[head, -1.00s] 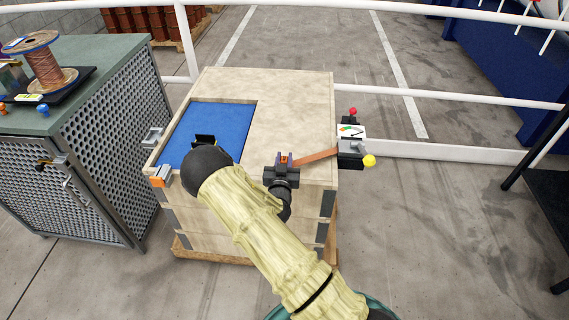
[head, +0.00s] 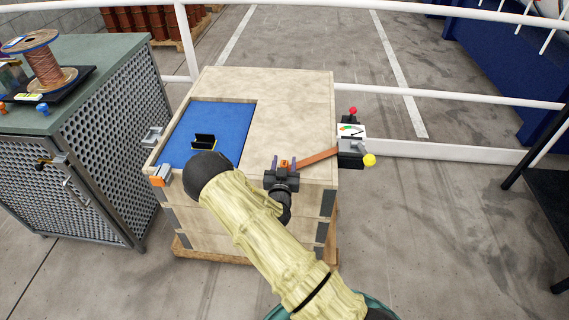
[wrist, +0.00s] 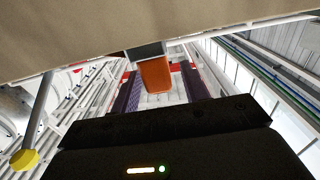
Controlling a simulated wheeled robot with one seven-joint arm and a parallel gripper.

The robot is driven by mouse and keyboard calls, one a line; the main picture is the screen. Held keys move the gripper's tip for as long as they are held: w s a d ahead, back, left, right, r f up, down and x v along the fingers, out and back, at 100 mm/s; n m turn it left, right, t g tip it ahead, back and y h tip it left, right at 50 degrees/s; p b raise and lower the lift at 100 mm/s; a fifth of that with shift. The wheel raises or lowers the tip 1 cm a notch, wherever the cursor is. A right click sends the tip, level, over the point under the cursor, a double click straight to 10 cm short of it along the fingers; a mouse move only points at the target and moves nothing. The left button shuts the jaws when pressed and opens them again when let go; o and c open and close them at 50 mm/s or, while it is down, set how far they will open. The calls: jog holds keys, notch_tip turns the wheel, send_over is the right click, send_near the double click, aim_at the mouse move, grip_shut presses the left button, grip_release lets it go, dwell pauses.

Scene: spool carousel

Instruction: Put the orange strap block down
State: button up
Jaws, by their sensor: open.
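The orange strap block (head: 284,163) is at the right part of the crate top's front edge. In the wrist view, the orange block (wrist: 155,75) is between my two finger pads, with a gap on either side. It adjoins a grey piece (wrist: 145,50) at the edge of the wooden surface. My gripper (head: 283,165) is open around the block, with a dark purple pad on each side. An orange-brown strap (head: 319,157) runs from near the block to a grey ratchet (head: 350,147) at the crate's right side. The block's underside is hidden in the head view.
The wooden crate (head: 290,105) has a blue recess (head: 223,120) holding a black bracket (head: 203,142). Another orange piece (head: 158,181) and a grey latch (head: 152,137) are on its left side. A yellow knob (head: 369,160) sticks out at right. A green-topped cabinet (head: 110,60) stands left.

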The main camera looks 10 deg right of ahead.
jog(key=shift+r, duration=0.15)
jog(key=b+v, duration=0.1)
jog(key=v, duration=1.1)
jog(key=shift+b, duration=0.3)
